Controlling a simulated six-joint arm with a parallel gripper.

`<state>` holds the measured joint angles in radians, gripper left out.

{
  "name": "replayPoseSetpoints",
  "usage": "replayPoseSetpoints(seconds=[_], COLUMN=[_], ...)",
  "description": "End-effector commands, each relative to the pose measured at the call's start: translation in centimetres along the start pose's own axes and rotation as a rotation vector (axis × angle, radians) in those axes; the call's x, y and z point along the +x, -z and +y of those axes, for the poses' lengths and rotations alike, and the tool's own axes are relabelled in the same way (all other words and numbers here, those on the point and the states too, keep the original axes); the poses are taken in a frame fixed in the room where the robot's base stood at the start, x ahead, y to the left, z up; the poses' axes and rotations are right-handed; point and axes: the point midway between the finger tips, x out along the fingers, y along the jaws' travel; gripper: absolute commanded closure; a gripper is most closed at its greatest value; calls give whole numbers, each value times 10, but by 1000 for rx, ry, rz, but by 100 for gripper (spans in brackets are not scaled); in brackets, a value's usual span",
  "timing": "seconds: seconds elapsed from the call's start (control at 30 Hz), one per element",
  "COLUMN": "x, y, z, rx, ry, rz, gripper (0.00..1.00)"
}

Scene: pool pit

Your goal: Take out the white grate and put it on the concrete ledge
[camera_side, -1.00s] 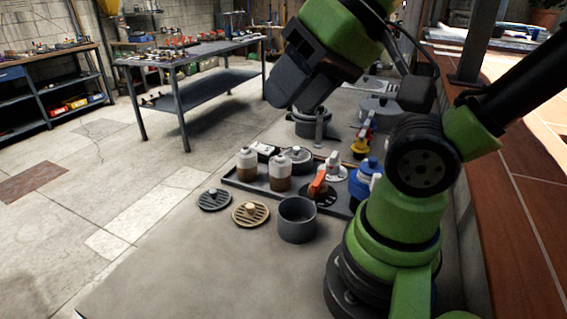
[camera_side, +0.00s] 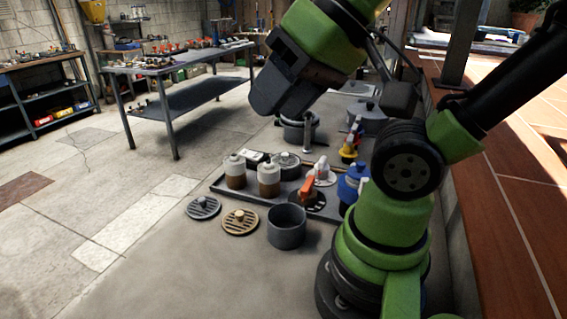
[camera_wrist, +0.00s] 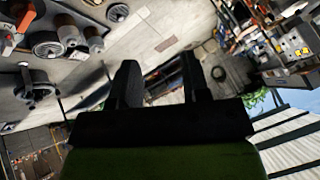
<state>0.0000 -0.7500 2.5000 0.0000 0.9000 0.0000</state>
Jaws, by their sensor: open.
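My gripper (camera_wrist: 160,70) shows in the wrist view as two dark fingers, apart, with nothing between them. In the side view the dark wrist block hangs above the far end of the work, and the fingers cannot be made out. No grate there is plainly white. A pale grey round piece with a knob (camera_side: 287,160) sits at the back of the dark tray (camera_side: 222,188).
An open grey pot (camera_side: 286,227) stands in front of the tray. Two white-and-brown bottles (camera_side: 268,178), an orange-handled valve (camera_side: 307,190) and a white fitting (camera_side: 321,171) are in the tray. A blue fitting (camera_side: 353,183) is at its right. The ledge's front is clear.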

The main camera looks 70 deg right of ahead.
Motion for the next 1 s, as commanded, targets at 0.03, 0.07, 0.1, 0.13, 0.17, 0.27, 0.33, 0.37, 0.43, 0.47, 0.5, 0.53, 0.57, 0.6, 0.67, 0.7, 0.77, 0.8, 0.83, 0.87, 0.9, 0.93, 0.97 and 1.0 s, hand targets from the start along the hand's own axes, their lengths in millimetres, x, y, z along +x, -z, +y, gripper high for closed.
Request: replayPoseSetpoints(seconds=[0.03, 0.07, 0.1, 0.13, 0.17, 0.27, 0.33, 0.37, 0.43, 0.47, 0.5, 0.53, 0.57, 0.6, 0.67, 0.7, 0.77, 0.8, 0.83, 0.87, 0.9, 0.93, 0.97, 1.0], x=[0, 0, 0, 0, 0, 0, 0, 0, 0, 0, 1, 2, 2, 5, 9, 14, 22, 28, 33, 38, 46, 51, 57, 65], y=[0, 0, 0, 0, 0, 0, 0, 0, 0, 2, 5, 8, 13, 22, 38, 52, 73, 87, 97, 107, 118, 127, 135, 144], z=[0, 0, 0, 0, 0, 0, 0, 0, 0, 0, 0, 1, 2, 3, 8, 12, 22, 31, 39, 47, 59, 69, 80, 95], rx=[0, 0, 0, 0, 0, 0, 0, 0, 0, -1, -4, -6, -9, -16, -30, -42, -60, -75, -84, -93, -104, -112, -120, -128], ry=[0, 0, 0, 0, 0, 0, 0, 0, -1, -4, -11, -21, -32, -53, -92, -121, -167, -196, -217, -236, -260, -277, -294, -312], rz=[0, 0, 0, 0, 0, 0, 0, 0, 0, -1, -3, -7, -10, -19, -36, -50, -77, -97, -113, -130, -154, -172, -193, -219], gripper=[57, 57, 57, 57, 51, 50, 50, 50, 50, 50, 50, 50, 50, 50, 50, 50, 50, 50, 50, 50, 50, 50, 50, 50])
